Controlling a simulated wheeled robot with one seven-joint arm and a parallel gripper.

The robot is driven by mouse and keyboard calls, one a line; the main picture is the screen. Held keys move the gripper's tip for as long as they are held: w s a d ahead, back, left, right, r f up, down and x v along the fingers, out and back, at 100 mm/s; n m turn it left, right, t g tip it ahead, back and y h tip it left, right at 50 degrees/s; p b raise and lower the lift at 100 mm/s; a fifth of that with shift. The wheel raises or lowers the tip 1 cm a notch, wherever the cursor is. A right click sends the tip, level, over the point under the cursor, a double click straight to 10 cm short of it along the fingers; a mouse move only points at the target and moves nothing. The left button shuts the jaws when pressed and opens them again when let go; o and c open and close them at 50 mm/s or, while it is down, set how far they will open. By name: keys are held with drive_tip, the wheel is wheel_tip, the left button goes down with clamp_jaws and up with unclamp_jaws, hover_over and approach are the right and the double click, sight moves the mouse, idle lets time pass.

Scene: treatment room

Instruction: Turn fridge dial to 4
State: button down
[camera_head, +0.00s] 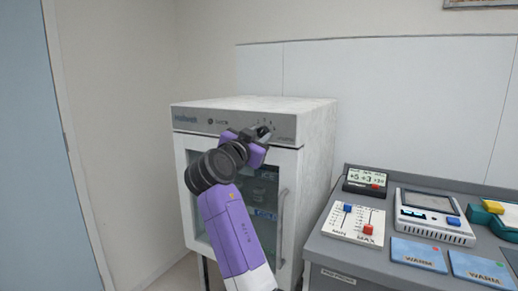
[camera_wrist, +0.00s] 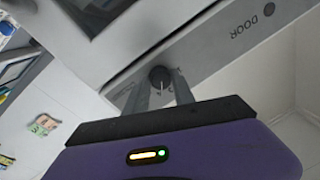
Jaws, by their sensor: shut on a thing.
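The white fridge (camera_head: 318,150) stands against the wall, with a grey control panel (camera_head: 200,122) along its top front. The dark round dial (camera_wrist: 160,76) shows in the wrist view on that panel, with a pale pointer line on its face. My gripper (camera_wrist: 160,88) has its two grey fingers on either side of the dial and is shut on it. In the head view my gripper (camera_head: 262,134) is at the panel's right part and hides most of the dial. The scale marks are too small to read.
The panel also carries a round "DOOR" button (camera_wrist: 269,9). The fridge's glass door has a vertical handle (camera_head: 281,225) at its right. A grey counter (camera_head: 345,262) to the right holds a slider box (camera_head: 353,222), a monitor device (camera_head: 434,214) and blue cards (camera_head: 418,254).

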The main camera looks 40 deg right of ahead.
drive_tip(key=shift+m+b, duration=0.3)
drive_tip(key=shift+b, duration=0.05)
idle(0.3)
drive_tip(key=c, duration=1.1)
unclamp_jaws()
drive_tip(key=shift+o, duration=0.2)
drive_tip(key=v, duration=0.7)
drive_tip(key=shift+s+a, duration=0.15)
drive_tip(key=shift+a, duration=0.25)
